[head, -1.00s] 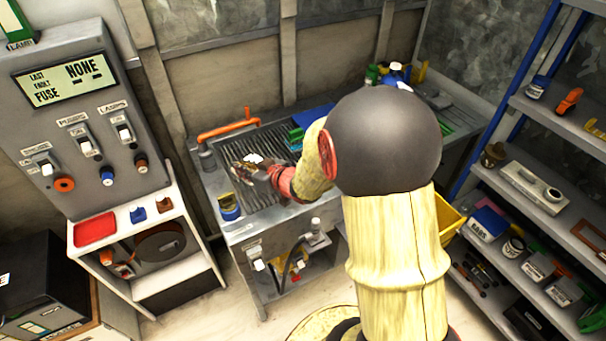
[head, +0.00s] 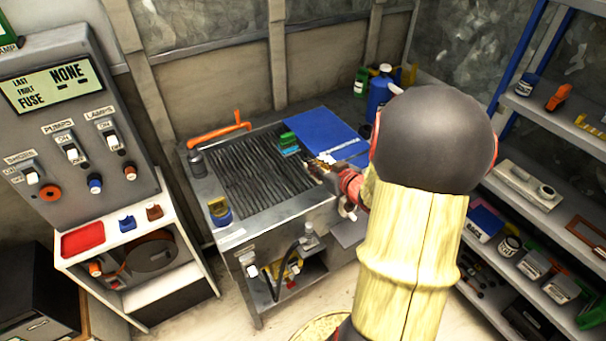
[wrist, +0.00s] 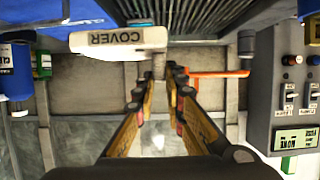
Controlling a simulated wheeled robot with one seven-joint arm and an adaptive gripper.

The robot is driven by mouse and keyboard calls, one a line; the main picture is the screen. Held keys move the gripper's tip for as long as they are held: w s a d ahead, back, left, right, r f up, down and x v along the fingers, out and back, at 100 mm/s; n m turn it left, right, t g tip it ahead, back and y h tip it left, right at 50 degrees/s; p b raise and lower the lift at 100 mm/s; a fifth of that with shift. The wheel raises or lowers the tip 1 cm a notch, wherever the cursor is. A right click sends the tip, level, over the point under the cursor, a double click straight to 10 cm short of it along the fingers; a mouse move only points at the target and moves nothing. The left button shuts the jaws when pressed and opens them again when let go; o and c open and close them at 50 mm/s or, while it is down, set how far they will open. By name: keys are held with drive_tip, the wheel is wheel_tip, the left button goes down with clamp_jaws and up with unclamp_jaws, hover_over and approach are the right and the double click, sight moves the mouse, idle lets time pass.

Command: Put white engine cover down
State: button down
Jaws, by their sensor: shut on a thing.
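The white engine cover (wrist: 115,41), lettered COVER, shows in the wrist view just left of my fingertips. My gripper (wrist: 160,76) is shut on its end nearest the fingers. In the head view my gripper (head: 328,170) is at the right side of the grated bench, and the cover (head: 348,151) shows as a pale strip over the near part of the blue mat (head: 318,128). I cannot tell whether the cover touches the mat. My arm hides part of this area.
The grated bench (head: 262,178) carries an orange pipe (head: 218,136), a green item (head: 289,150) and a blue-yellow tin (head: 220,211). A blue jug (head: 379,98) stands behind the mat. A control panel (head: 85,125) is left; loaded shelves (head: 545,185) are right.

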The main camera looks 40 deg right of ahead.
drive_tip(key=shift+w+d+f+b, duration=0.15)
drive_tip(key=shift+w+f+b, duration=0.8)
drive_tip(key=shift+w+f, duration=1)
drive_tip(key=shift+w+d+f+b, duration=0.2)
drive_tip(key=shift+w+f+b, duration=0.9)
drive_tip(key=shift+w, duration=1.5)
drive_tip(key=shift+w+d+f+b, duration=0.15)
drive_tip(key=shift+w+f+b, duration=0.7)
drive_tip(key=shift+w+f, duration=1.15)
drive_tip(key=shift+w+f+b, duration=0.15)
drive_tip(key=shift+f+b, duration=0.25)
drive_tip(key=shift+f, duration=0.2)
drive_tip(key=shift+w+f+b, duration=0.15)
drive_tip(key=shift+f+b, duration=0.2)
drive_tip(key=shift+f, duration=0.2)
drive_tip(key=shift+f, duration=0.2)
drive_tip(key=c, duration=1.8)
unclamp_jaws()
drive_tip(key=shift+s+f, duration=0.1)
drive_tip(key=shift+f, duration=0.05)
drive_tip(key=shift+c, duration=0.2)
